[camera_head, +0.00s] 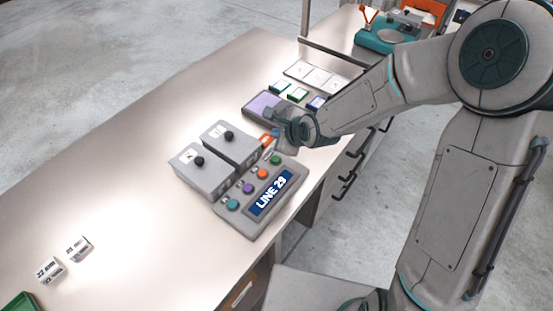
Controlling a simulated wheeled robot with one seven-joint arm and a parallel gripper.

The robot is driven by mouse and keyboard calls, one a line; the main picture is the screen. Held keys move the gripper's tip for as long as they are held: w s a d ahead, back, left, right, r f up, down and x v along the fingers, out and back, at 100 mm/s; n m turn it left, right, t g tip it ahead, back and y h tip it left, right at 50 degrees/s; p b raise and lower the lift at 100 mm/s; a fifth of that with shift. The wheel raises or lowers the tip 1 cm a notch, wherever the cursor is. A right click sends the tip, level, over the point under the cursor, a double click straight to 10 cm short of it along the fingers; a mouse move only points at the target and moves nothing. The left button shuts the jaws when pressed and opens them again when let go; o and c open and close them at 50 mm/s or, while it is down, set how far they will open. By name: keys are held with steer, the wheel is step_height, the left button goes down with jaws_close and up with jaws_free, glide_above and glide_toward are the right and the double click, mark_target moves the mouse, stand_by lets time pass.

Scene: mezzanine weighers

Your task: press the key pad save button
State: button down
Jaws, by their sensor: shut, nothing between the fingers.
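The key pad (246,222) is a grey slanted box on the bench. It has a blue display (271,194) reading "LINE 29". Along its far side is a row of round buttons: teal (233,204), purple (248,188), orange (262,173) and green (276,159). Their small labels are too small to read, so I cannot tell which is save. My gripper (277,140) is shut and empty, just beyond the green-button end of the key pad. It appears above the bench, apart from the buttons. Its fingertips are hard to make out.
Two grey boxes with black knobs (199,161) (228,135) stand against the key pad's far side. A lilac-topped scale (264,106) and green cards (297,94) lie beyond my gripper. White labelled blocks (50,270) sit at lower left.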

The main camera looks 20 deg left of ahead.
steer(key=b, duration=0.7)
glide_above(278, 161)
step_height(278, 161, down, 8)
steer(key=shift+r, duration=0.2)
steer(key=shift+f+b, duration=0.3)
steer(key=shift+f, duration=0.15)
stand_by(1.1)
steer(key=shift+f, duration=0.4)
steer(key=shift+f+b, duration=0.45)
steer(key=shift+b, duration=0.05)
stand_by(0.4)
stand_by(0.3)
steer(key=shift+r+p, duration=0.85)
